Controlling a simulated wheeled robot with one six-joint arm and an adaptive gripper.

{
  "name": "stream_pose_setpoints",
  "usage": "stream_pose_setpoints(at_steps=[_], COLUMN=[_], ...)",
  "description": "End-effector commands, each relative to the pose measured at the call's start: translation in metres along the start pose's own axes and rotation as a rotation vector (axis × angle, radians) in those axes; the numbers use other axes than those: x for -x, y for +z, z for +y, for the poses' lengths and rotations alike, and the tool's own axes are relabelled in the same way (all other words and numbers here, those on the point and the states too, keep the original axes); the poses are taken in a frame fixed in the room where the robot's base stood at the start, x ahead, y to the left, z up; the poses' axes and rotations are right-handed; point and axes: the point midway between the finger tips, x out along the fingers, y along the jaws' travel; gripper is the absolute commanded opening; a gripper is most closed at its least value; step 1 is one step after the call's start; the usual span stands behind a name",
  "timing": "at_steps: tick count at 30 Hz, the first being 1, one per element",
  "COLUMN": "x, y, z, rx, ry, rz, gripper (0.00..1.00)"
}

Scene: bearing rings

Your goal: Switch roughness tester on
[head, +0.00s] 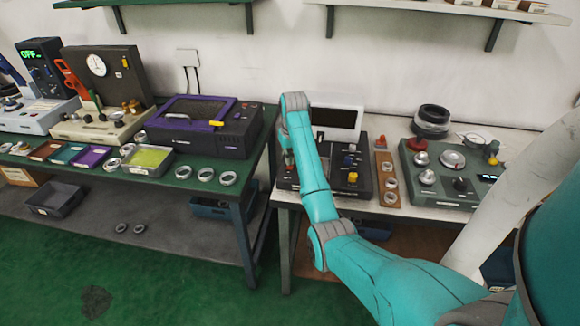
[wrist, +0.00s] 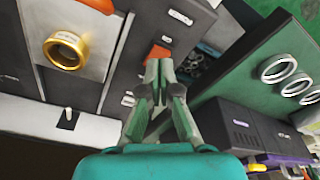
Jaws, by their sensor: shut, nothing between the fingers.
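A dark machine (head: 366,190) with a white-framed, dark screen (head: 338,117) stands at the left of the white right-hand table. Its label is too small to read, so I cannot confirm it is the roughness tester. My gripper (head: 289,163) is over its left side, partly hidden by my arm. In the wrist view, my gripper (wrist: 158,75) is shut and empty. Its fingertips are close to an orange-red part (wrist: 158,52) on the dark panel; I cannot tell whether they touch. A gold ring (wrist: 65,51) and a small white lever (wrist: 69,113) also show there.
A wooden rack of rings (head: 388,178) and a grey-green machine (head: 440,190) stand to the right. The green table (head: 240,187) at left holds a purple-black box (head: 205,128), loose rings and other instruments. A gap separates the tables.

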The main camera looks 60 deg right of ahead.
Motion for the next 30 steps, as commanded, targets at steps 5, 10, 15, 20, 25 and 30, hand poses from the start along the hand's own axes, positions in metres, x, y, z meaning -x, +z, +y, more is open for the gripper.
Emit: stream_pose_setpoints(at_steps=[5,10,15,20,25,30], x=[0.0,-0.0002,-0.0016,-0.0037,-0.0058,-0.008], y=[0.0,0.0,0.0002,0.0005,0.0007,0.0011], z=[0.0,0.0,0.0,0.0,0.0,0.0], rx=[0.0,0.0,0.0,0.0,0.0,0.0], ry=[0.0,0.0,0.0,0.0,0.0,0.0], rz=[0.0,0.0,0.0,0.0,0.0,0.0], gripper=[0.0,0.0,0.0,0.0,0.0,0.0])
